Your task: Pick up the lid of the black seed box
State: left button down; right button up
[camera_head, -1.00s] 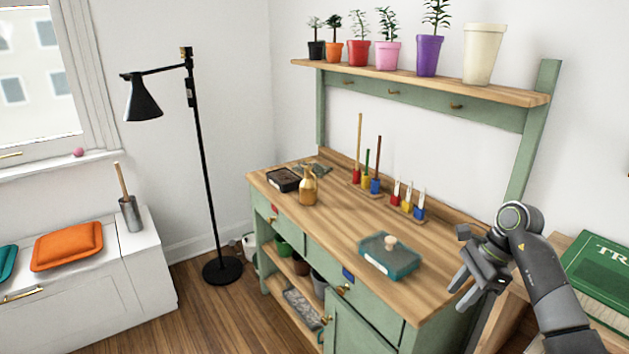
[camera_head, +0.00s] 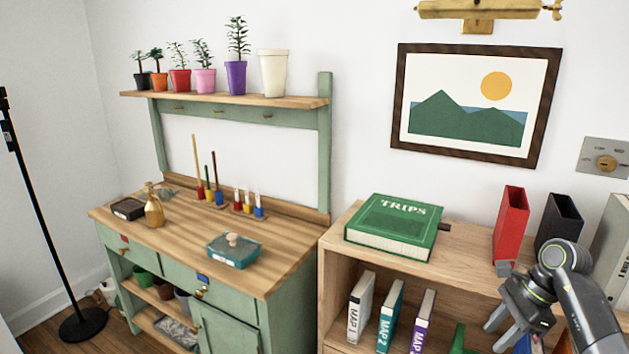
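The black seed box (camera_head: 128,208) is small and dark, at the left end of the wooden bench top, with a brownish inside or top. I cannot tell whether a lid is on it. A teal box (camera_head: 233,251) with a pale round knob on top sits nearer the bench's right end. My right gripper (camera_head: 497,333) is at the lower right, in front of the bookshelf and far from both boxes. Its fingers look apart and hold nothing. My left gripper is out of view.
The potting bench (camera_head: 270,262) also carries a brass bottle (camera_head: 154,210) and tool holders. A bookshelf (camera_head: 468,262) stands right of it, with a green book (camera_head: 394,228) and a red file holder (camera_head: 510,225) on top. A floor lamp (camera_head: 40,220) stands left.

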aim_at(164, 194)
jog(key=z, duration=3.8)
jog(key=k+z, duration=0.3)
jog(key=k, duration=0.35)
jog(key=k+z, duration=0.3)
jog(key=k, duration=0.35)
jog(key=k+l, duration=0.15)
jog(key=k, duration=0.35)
jog(key=k+l, duration=0.1)
jog(key=k, duration=0.35)
jog(key=k+l, duration=0.15)
jog(key=k, duration=0.35)
jog(key=k+z, duration=0.15)
jog(key=z, duration=0.2)
jog(key=k+z, duration=0.15)
jog(key=z, duration=0.2)
jog(key=k+l+z, duration=0.1)
jog(key=z, duration=0.2)
jog(key=k+j+z, duration=0.1)
jog(key=z, duration=0.3)
jog(key=k+z, duration=0.15)
jog(key=z, duration=0.25)
jog(key=k+z, duration=0.15)
jog(key=z, duration=0.3)
jog(key=k+z, duration=0.1)
jog(key=z, duration=0.3)
jog(key=k+l+z, duration=0.15)
jog(key=z, duration=3.6)
